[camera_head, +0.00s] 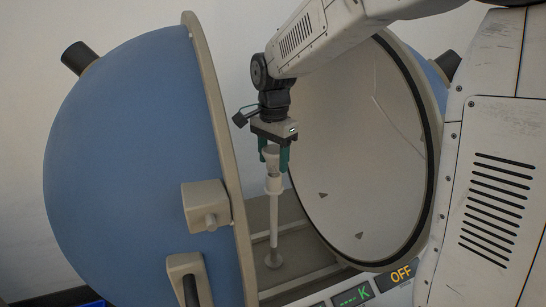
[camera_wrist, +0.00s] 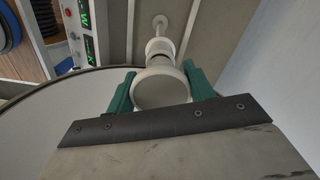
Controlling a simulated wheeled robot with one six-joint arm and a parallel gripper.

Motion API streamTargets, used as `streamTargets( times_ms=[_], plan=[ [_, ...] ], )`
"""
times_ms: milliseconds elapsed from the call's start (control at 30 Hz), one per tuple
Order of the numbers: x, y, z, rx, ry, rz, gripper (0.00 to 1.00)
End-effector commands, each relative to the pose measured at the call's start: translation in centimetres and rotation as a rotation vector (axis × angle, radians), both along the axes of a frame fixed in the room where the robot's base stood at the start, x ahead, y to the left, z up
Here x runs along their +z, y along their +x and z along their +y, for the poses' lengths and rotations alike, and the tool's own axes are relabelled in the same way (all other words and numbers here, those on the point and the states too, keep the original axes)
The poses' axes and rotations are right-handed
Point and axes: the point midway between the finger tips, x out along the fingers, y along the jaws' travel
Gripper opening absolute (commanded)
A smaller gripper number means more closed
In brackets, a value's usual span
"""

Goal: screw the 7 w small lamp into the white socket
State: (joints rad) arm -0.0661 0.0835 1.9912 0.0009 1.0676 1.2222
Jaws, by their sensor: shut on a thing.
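The small lamp (camera_wrist: 161,90) is a pale, round-topped piece held between the green fingers of my gripper (camera_wrist: 161,88) in the wrist view. In the head view my gripper (camera_head: 273,155) points straight down with its fingers shut on the lamp (camera_head: 271,153). The white socket (camera_head: 274,184) tops a thin upright post directly below the lamp. The lamp's lower end meets the socket's top and looks in line with it; how deep it sits I cannot tell. In the wrist view the socket (camera_wrist: 159,47) shows just beyond the lamp. Any wattage marking is out of sight.
The post stands between a blue half-sphere (camera_head: 130,170) on the left and an open, pale-lined half-sphere (camera_head: 360,160) on the right. A panel with an OFF label (camera_head: 401,274) is at the front. Shelves with coiled blue cable (camera_wrist: 10,30) show in the wrist view.

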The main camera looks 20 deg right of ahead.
Motion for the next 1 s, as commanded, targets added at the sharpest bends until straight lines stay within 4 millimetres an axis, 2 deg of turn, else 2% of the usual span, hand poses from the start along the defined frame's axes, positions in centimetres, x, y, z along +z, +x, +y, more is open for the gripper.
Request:
streamTargets(
  times_ms=[700,833,1000],
  plan=[
    [-0.01,0.30,-0.12,-1.095,-0.002,-0.003,0.30],
    [-0.01,0.32,-0.09,-1.220,-0.002,-0.003,0.30],
    [0.00,0.34,-0.05,-1.252,-0.002,-0.003,0.30]
  ],
)
